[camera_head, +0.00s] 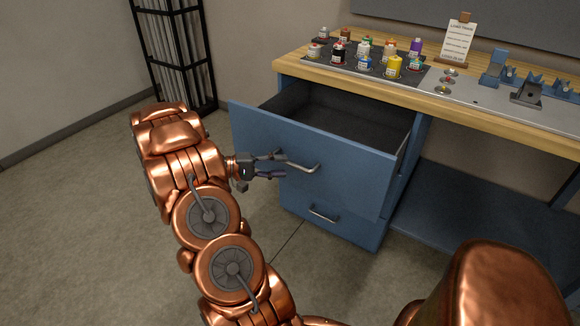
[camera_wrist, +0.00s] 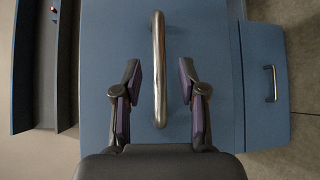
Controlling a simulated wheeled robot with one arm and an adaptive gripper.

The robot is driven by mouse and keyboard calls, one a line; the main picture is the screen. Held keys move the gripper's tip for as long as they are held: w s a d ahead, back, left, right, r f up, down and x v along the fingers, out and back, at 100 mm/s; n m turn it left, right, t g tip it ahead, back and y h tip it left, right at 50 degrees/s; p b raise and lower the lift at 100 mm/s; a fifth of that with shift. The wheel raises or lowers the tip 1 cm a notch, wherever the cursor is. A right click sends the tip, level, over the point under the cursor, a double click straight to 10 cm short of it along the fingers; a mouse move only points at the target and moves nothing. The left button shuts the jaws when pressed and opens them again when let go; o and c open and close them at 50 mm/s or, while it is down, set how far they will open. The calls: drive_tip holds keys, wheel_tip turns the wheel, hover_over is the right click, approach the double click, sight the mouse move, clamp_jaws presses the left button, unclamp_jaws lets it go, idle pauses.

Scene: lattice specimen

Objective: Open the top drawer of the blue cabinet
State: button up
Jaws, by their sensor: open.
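The blue cabinet (camera_head: 340,228) stands under the wooden bench top. Its top drawer (camera_head: 345,165) is pulled well out, and the inside looks dark and empty. The top drawer's metal handle (camera_head: 298,163) is on its front; in the wrist view the handle (camera_wrist: 158,70) runs upright in the picture. My gripper (camera_head: 280,165) is at this handle. In the wrist view my gripper (camera_wrist: 160,85) is open, with one finger on each side of the handle and a gap on both sides.
A lower drawer with its own handle (camera_head: 323,215) is shut. On the bench top (camera_head: 450,93) are several small jars (camera_head: 365,50), a label card (camera_head: 458,40) and blue fixtures (camera_head: 510,75). A black rack (camera_head: 175,50) stands at the back left. The floor to the left is clear.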

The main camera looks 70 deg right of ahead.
sight(292, 166)
drive_tip(key=shift+x, duration=1.85)
drive_tip(key=shift+c, duration=0.2)
drive_tip(key=shift+a, duration=0.1)
clamp_jaws()
drive_tip(key=shift+f, duration=0.15)
